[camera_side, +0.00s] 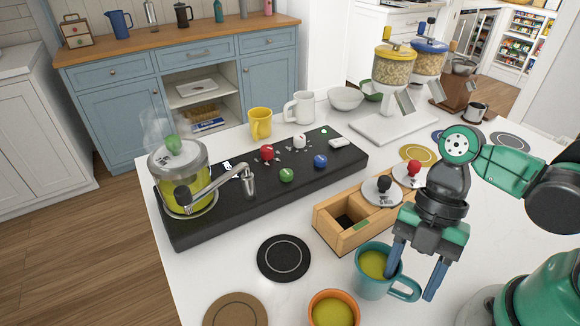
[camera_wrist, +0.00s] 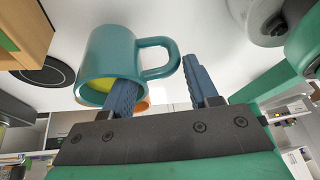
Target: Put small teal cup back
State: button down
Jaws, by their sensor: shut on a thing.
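The teal cup (camera_side: 368,281) holds yellow-green liquid and stands roughly upright at the front of the white counter. It also shows in the wrist view (camera_wrist: 103,52), with its handle toward the right. My gripper (camera_side: 411,285) is over the cup's handle side. In the wrist view my gripper (camera_wrist: 162,78) has one blue finger inside the rim and the other outside, past the handle. It is shut on the cup. I cannot tell whether the cup's base touches the counter. A black round coaster (camera_side: 284,258) with a pale ring lies bare to the left.
An orange cup (camera_side: 317,314) is close at the front left, near a brown coaster (camera_side: 236,312). A wooden box (camera_side: 345,230) with round-knobbed lids stands just behind the teal cup. A black console (camera_side: 235,208) with a glass pot (camera_side: 180,190) lies farther left.

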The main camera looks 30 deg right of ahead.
jog(key=shift+f, duration=0.75)
jog(key=shift+f, duration=0.15)
jog(key=shift+c, duration=1.1)
grip_release()
